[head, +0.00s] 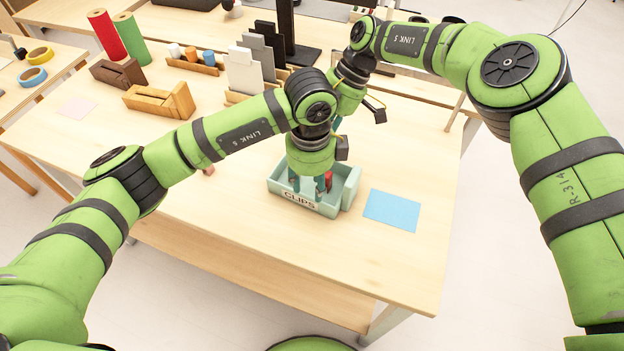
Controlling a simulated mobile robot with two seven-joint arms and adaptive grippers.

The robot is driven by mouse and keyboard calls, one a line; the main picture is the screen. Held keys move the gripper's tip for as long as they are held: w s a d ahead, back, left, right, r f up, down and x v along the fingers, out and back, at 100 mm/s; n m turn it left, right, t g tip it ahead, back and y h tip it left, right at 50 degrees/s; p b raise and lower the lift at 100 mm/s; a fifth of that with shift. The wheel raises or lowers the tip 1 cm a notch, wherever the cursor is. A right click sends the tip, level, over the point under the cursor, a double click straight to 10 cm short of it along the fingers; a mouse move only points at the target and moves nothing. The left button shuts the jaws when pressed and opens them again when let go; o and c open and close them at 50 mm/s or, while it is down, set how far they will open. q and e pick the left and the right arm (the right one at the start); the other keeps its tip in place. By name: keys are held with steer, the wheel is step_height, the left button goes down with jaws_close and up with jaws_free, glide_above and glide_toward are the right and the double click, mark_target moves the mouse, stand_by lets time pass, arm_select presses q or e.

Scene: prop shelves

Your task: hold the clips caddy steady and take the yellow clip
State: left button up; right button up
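The pale green clips caddy (326,208), labelled CLIPS, stands on the light wood table near its front edge. A red clip (328,181) shows inside it. I cannot see a yellow clip; my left arm hides part of the inside. My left gripper (307,185) points down at the caddy, its teal fingers reaching into or against it. Whether they grip a wall is unclear. My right gripper (338,123) is behind my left wrist, above the table beyond the caddy. It is mostly hidden and its fingers cannot be judged.
A blue sheet (391,210) lies right of the caddy. Behind are a wooden block (160,101), a rack with grey and white panels (244,72), small cylinders on a tray (194,63), and red (107,36) and green (131,40) rolls. The table's front right is clear.

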mark_target(311, 199)
arm_select(q)
step_height(311, 199, down, 7)
steer(key=shift+r, duration=0.2)
jaws_close()
steer(key=shift+c, duration=1.3)
jaws_free()
jaws_close()
steer(key=shift+o, duration=1.2)
jaws_free()
